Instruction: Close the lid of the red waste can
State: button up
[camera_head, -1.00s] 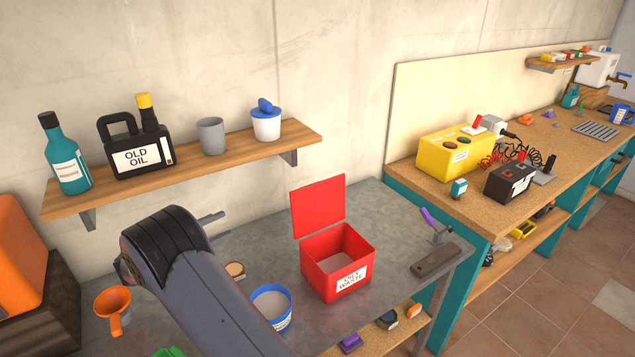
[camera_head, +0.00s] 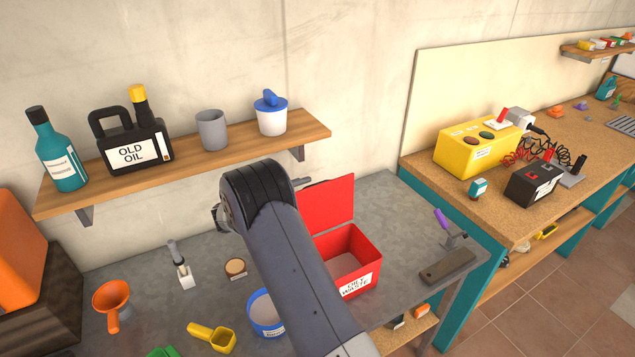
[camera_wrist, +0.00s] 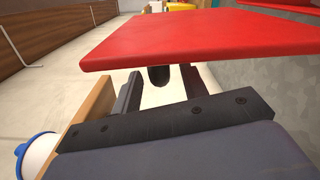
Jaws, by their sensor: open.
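The red waste can (camera_head: 368,268), labelled "OILY WASTE", stands on the grey bench in the head view. Its red lid (camera_head: 335,203) stands open, raised at the back edge. My arm covers the left part of the can and lid. My gripper is mostly hidden behind my arm there; a dark piece of it shows beside the lid's upper left. In the wrist view my gripper (camera_wrist: 162,83) is open, and the lid (camera_wrist: 205,40) spans the picture just beyond and above the fingers. Nothing is clearly held. I cannot tell whether the gripper touches the lid.
A wooden shelf (camera_head: 200,165) with bottles, a grey cup (camera_head: 212,130) and a white-blue container (camera_head: 271,115) is on the wall behind. A blue-rimmed tub (camera_head: 264,312) and a yellow scoop (camera_head: 211,336) sit left of the can. Bench space right of the can is clear up to a vise-like tool (camera_head: 449,260).

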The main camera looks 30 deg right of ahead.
jog(key=shift+d+p, duration=0.5)
jog(key=shift+d, duration=1.5)
jog(key=shift+c, duration=0.3)
grip_shut()
